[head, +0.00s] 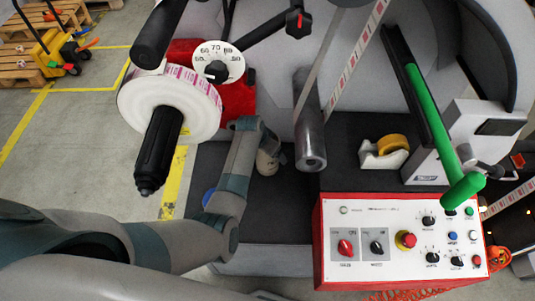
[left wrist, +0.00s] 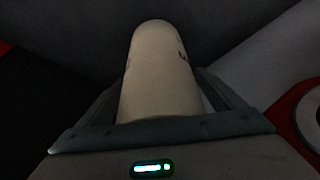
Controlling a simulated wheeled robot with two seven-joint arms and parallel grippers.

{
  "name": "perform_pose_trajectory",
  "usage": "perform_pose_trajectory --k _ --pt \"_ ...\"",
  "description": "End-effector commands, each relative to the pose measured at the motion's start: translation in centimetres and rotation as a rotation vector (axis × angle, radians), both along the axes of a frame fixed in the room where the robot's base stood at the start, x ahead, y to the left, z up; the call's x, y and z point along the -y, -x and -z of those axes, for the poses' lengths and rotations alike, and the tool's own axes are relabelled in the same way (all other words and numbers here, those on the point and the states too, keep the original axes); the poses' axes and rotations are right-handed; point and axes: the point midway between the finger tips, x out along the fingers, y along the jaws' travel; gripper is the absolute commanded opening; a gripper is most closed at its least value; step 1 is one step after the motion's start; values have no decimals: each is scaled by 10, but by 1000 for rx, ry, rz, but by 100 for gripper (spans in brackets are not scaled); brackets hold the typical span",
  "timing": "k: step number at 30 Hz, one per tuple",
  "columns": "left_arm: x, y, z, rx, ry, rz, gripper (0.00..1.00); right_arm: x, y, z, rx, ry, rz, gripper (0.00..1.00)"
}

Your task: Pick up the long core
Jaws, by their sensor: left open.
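In the left wrist view a pale beige cylinder, seemingly the long core (left wrist: 160,65), points away from the camera, with small dark marks near its right edge. My left gripper (left wrist: 163,88) is open, with one finger on each side of the core. I cannot tell whether either finger touches it. In the head view my left arm reaches in from the left to the dark recess below the red part; its jaws and the core cannot be made out there. My right gripper is not in view.
A label roll (head: 170,102) on a black spindle (head: 160,150) stands left of my wrist. A metal roller (head: 309,140) is close on the right. A tape dispenser (head: 384,152), control panel (head: 400,240) and green-handled bar (head: 430,115) lie further right.

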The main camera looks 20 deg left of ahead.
Motion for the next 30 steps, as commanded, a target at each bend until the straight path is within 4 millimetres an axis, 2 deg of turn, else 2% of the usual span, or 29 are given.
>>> perform_pose_trajectory --k 5,6,12,23,30 --pt "0 0 0 0 0 0 89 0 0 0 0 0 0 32" --pt "0 0 0 0 0 0 84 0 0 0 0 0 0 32" --pt "0 0 0 0 0 0 39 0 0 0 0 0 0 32" --pt "0 0 -1 1 0 0 40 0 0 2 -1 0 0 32" --pt "1 3 -6 2 0 0 40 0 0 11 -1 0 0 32"
